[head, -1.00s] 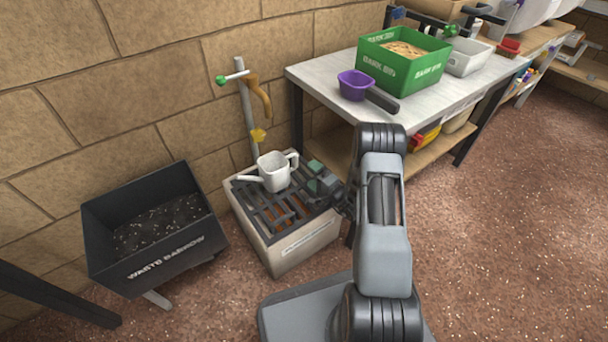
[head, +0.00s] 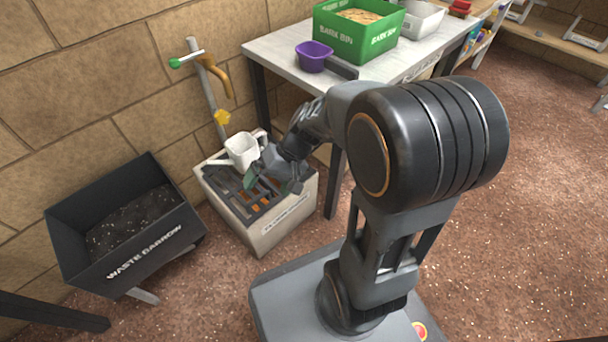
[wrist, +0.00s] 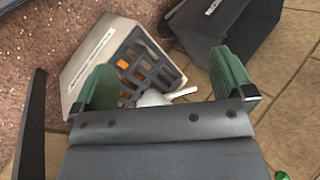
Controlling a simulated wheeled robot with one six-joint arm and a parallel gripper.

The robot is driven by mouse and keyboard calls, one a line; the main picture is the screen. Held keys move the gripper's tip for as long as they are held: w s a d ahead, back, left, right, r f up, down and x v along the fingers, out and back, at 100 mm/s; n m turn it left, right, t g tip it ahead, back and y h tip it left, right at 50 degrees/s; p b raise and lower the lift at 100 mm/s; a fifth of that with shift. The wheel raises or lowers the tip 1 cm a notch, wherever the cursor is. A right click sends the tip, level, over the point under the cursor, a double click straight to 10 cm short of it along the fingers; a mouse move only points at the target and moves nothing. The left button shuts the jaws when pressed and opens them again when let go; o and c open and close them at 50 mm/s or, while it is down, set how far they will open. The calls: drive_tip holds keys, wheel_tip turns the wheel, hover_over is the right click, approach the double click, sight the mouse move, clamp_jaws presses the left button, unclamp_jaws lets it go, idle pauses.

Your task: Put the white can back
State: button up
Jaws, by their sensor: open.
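The white can (head: 242,151) has a spout on its left and a handle on its right. It stands upright on the slatted grate of a pale box (head: 290,220) below a wall tap, in the head view. In the wrist view part of the white can (wrist: 153,98) and its spout show between my fingers, with the rest hidden behind my gripper body. My gripper (head: 268,182) is at the front right of the can, over the grate. Its two green fingers (wrist: 164,85) are wide apart with nothing clamped between them.
A tap (head: 188,58) on a post stands behind the box. A black waste barrow (head: 125,215) is to the left. A table (head: 285,48) at the right holds a purple scoop (head: 313,56) and a green bark bin (head: 375,42). Floor at right is clear.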

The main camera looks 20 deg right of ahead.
drive_tip(key=s+d+r+n+t+h, duration=0.1)
drive_tip(key=s+d+r+t+h, duration=0.2)
drive_tip(key=d+h, duration=0.4)
drive_tip(key=shift+s+r+h, duration=0.3)
drive_tip(key=shift+s+r, duration=0.55)
drive_tip(key=shift+s, duration=0.05)
wheel_tip(320, 180, up, 44)
drive_tip(key=t+p, duration=0.1)
drive_tip(key=p, duration=4.1)
drive_tip(key=shift+a+r+p, duration=0.15)
drive_tip(key=shift+r+p, duration=0.1)
drive_tip(key=shift+p, duration=0.05)
